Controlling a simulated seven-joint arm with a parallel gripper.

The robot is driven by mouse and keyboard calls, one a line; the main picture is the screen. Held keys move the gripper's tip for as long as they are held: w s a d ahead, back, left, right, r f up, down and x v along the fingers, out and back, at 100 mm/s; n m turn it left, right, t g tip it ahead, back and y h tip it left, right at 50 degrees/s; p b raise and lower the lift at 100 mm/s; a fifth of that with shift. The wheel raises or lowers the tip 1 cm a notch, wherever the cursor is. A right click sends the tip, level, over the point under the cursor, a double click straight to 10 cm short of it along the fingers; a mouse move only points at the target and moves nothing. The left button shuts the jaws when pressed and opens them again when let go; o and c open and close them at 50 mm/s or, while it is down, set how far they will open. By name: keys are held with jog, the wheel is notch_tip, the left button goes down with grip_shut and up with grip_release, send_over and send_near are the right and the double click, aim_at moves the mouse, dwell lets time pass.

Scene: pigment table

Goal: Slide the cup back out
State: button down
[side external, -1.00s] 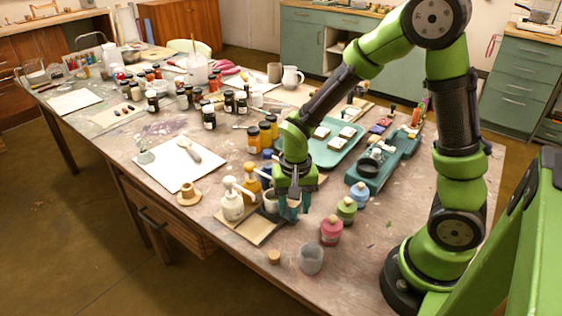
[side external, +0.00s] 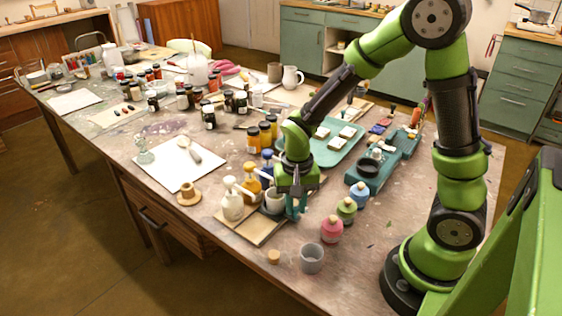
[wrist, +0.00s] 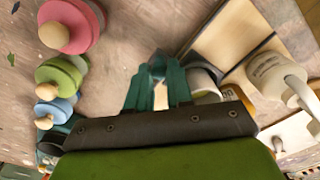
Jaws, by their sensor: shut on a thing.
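The pale cup (side external: 275,200) stands upright near the right end of the wooden board, close to the pump bottles' spouts. In the wrist view the cup (wrist: 203,82) shows just right of my fingers, partly hidden by my gripper's body. My gripper (side external: 296,212) points down at the cup's right side, its fingers close together. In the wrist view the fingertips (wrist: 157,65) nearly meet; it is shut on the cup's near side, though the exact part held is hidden. The white pump bottle (side external: 232,203) and orange pump bottle (side external: 251,183) stand left of the cup.
Pink (side external: 331,229), green (side external: 346,210) and blue (side external: 360,194) stoppered jars stand to the right. A grey translucent beaker (side external: 311,259) and a small cork (side external: 274,257) are in front. A teal tray (side external: 335,150) lies behind. Bare table lies between my gripper and the beaker.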

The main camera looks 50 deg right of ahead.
jog(key=d, duration=1.6)
jog(key=shift+d, duration=0.15)
jog(key=c, duration=1.1)
grip_release()
jog(key=shift+o, duration=0.4)
jog(key=shift+a, duration=0.2)
notch_tip(320, 180, up, 17)
